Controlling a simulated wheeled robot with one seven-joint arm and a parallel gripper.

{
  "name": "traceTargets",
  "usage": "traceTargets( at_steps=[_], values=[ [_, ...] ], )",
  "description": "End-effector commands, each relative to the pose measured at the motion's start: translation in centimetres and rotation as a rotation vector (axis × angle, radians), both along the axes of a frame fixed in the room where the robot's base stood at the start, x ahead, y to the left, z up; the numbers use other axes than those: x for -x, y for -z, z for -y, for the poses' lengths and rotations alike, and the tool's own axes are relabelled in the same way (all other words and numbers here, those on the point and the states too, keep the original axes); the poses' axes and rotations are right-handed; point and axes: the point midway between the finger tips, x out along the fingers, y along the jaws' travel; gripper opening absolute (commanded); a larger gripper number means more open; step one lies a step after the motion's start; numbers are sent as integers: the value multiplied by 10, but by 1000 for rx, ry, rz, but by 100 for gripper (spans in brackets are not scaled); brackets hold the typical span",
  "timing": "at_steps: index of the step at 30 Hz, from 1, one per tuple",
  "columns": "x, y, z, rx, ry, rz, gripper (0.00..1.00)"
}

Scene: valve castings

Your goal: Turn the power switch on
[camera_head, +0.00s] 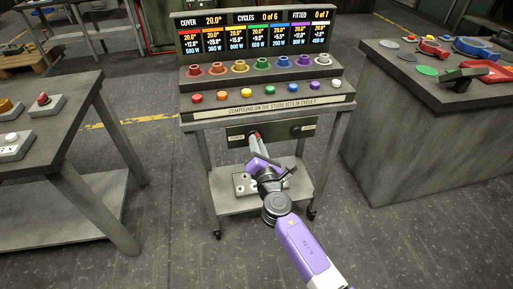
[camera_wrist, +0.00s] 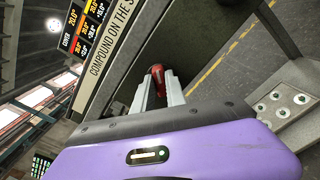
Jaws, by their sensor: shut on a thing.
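The power switch appears to be the red lever (camera_wrist: 157,78) on the dark front panel under the console's sloped top. In the head view, the red lever (camera_head: 254,136) shows at the left part of the dark panel (camera_head: 276,131), partly hidden by my gripper (camera_head: 255,146). My gripper reaches it from below and in front. In the wrist view, the two pale fingers of my gripper (camera_wrist: 158,92) are shut on the red lever, one on each side. The lever's base and any on/off marks are not readable.
The console (camera_head: 262,112) carries several coloured buttons and knobs below a lit display (camera_head: 255,30) reading "CYCLES 0 of 6". A lower shelf (camera_head: 240,205) holds a plate with round studs (camera_head: 243,184). Tables stand left (camera_head: 45,95) and right (camera_head: 440,85), with floor between.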

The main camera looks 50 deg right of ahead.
Motion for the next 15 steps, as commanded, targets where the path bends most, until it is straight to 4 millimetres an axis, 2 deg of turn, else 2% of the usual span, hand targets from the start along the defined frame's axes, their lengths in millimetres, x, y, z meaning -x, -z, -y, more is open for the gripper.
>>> traceTargets(
  at_steps=[15],
  values=[
    [1, 5, 1, -403, -1, 272, 0]
  ],
)
